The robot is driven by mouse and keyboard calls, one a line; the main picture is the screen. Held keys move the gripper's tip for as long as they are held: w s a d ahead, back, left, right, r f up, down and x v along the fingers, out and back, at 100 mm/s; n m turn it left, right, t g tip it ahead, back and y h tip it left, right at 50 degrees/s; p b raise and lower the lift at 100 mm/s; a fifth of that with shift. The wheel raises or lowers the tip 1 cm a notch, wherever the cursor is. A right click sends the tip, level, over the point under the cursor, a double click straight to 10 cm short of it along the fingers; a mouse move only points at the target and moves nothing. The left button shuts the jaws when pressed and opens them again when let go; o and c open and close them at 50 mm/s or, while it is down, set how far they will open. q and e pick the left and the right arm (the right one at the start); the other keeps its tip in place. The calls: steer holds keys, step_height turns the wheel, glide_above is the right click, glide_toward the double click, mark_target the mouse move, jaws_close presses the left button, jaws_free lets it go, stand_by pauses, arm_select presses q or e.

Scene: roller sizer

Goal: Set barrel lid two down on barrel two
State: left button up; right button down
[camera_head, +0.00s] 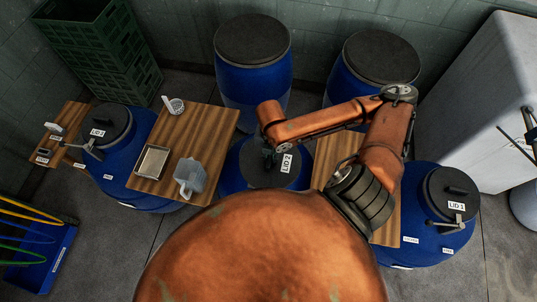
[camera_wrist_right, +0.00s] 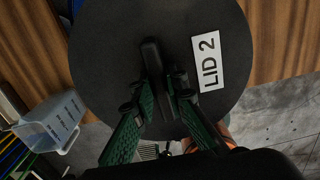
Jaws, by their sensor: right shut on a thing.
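Barrel lid two (camera_head: 263,174) is a round black disc with a white "LID 2" label, at the centre of the head view. It fills much of the right wrist view (camera_wrist_right: 110,50). My right gripper (camera_head: 269,156) is over the lid. In the wrist view its green fingers (camera_wrist_right: 162,92) are shut on the lid's dark bar handle. A blue barrel (camera_head: 232,172) shows below and around the lid between two wooden tables; its top is hidden by the lid. I cannot tell whether the lid touches it. My left gripper is not in view.
A wooden table (camera_head: 205,125) left of the barrel holds a metal tray (camera_head: 153,161), a clear jug (camera_head: 189,177) and a white scoop (camera_head: 174,105). Lidded blue barrels stand left (camera_head: 135,135), right (camera_head: 420,235) and behind (camera_head: 252,85). My right arm crosses the right-hand table.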

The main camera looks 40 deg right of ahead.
steer(key=w+d, duration=0.1)
steer(key=w+f, duration=0.1)
steer(key=shift+w+d+f, duration=0.2)
steer(key=shift+w+d, duration=0.1)
steer(key=shift+d, duration=0.05)
steer(key=w+d+f, duration=0.1)
steer(key=f, duration=0.2)
steer(key=w+f, duration=0.1)
steer(key=f, duration=0.1)
steer(key=w+d+f+p, duration=0.1)
steer(key=w+f, duration=0.1)
steer(key=f, duration=0.1)
steer(key=shift+d+f, duration=0.3)
steer(key=shift+f, duration=0.1)
steer(key=shift+f, duration=0.35)
steer(key=shift+f, duration=0.3)
steer(key=c, duration=1.9)
jaws_free()
steer(key=shift+c, duration=0.2)
